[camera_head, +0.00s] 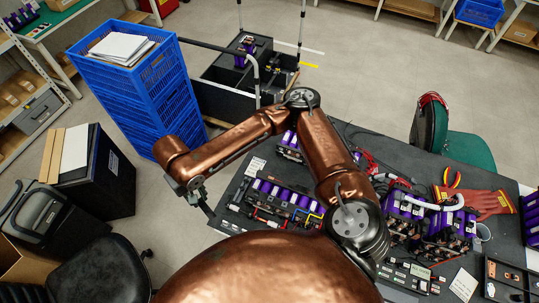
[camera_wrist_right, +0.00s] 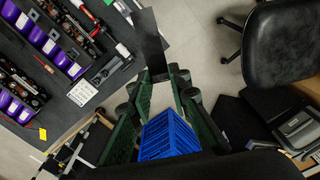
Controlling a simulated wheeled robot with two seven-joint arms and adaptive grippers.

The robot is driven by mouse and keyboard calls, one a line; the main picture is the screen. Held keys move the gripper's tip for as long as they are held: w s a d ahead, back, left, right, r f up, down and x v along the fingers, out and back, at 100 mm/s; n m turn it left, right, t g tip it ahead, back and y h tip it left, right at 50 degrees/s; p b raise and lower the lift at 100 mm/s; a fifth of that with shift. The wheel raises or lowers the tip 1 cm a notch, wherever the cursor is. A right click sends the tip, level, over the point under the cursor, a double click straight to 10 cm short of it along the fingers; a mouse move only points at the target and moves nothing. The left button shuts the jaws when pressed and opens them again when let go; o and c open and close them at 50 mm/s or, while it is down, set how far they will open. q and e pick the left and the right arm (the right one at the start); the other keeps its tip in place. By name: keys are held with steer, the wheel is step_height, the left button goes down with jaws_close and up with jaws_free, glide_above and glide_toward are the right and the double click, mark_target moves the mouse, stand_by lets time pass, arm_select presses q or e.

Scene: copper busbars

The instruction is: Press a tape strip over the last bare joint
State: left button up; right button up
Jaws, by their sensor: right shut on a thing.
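My right gripper (camera_head: 203,206) hangs over the floor just left of the workbench. It is shut on a dark tape strip (camera_wrist_right: 148,42), which sticks out past its fingertips in the right wrist view. The strip is apart from the battery modules. A row of purple modules (camera_head: 287,193) with cables lies on the bench, right of the gripper. Similar purple modules (camera_wrist_right: 52,47) show at the left of the wrist view. I cannot tell which joint there is bare. My left gripper is not in view.
Stacked blue crates (camera_head: 137,86) stand behind the gripper. A black chair (camera_head: 85,272) and black bins stand at the left. Bare floor lies between them and the bench.

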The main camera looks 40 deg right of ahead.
steer(key=w+d+n+p, duration=0.1)
steer(key=w+d+p, duration=0.4)
steer(key=p, duration=0.2)
arm_select(q)
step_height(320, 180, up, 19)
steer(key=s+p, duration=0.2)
steer(key=p, duration=0.9)
arm_select(e)
steer(key=n, duration=0.4)
glide_above(263, 175)
step_height(263, 175, down, 11)
steer(key=shift+w+b, duration=0.1)
steer(key=shift+b, duration=0.3)
steer(key=shift+f+b, duration=0.3)
steer(key=shift+b, duration=0.05)
step_height(263, 175, down, 4)
steer(key=b, duration=0.5)
steer(key=shift+f, duration=0.65)
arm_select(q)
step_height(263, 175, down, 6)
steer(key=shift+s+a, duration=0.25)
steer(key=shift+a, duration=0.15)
